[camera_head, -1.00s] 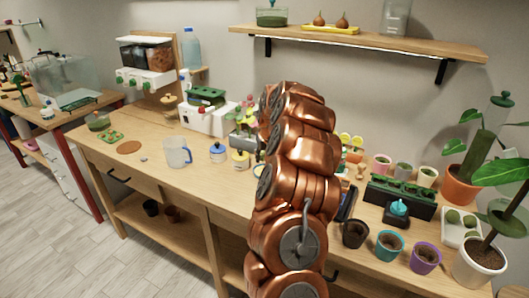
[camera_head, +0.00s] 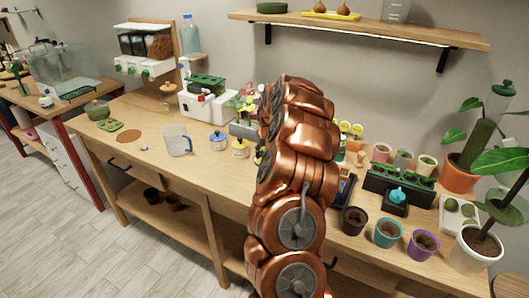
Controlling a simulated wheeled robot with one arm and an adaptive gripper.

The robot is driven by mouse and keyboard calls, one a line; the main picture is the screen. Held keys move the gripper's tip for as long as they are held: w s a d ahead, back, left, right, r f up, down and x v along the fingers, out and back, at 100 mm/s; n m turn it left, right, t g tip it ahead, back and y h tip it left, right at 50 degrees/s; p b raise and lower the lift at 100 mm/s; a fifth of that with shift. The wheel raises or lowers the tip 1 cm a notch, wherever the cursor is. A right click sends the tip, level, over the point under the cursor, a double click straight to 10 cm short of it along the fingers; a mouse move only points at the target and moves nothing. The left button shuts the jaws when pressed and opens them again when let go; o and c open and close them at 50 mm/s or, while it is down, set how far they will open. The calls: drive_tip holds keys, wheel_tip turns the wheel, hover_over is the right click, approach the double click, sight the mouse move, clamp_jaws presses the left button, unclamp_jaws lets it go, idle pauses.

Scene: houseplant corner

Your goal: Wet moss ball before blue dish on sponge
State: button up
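Round green balls that look like moss balls (camera_head: 451,205) sit in a white tray (camera_head: 447,228) at the right of the bench, beside the large white plant pot. A teal-blue object (camera_head: 397,194) rests on a dark block near the bench's right front; I cannot tell whether it is the blue dish or whether a sponge is under it. A clear pitcher (camera_head: 177,140) stands left of the middle. My copper arm rises through the middle of the view and hides part of the bench behind it. My gripper cannot be seen.
Black, teal and purple pots (camera_head: 388,233) line the right front edge. A dark planter (camera_head: 400,184) stands behind them. Blue- and yellow-lidded jars (camera_head: 218,141) stand left of my arm. A wall shelf (camera_head: 360,31) hangs above.

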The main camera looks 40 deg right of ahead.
sight(265, 149)
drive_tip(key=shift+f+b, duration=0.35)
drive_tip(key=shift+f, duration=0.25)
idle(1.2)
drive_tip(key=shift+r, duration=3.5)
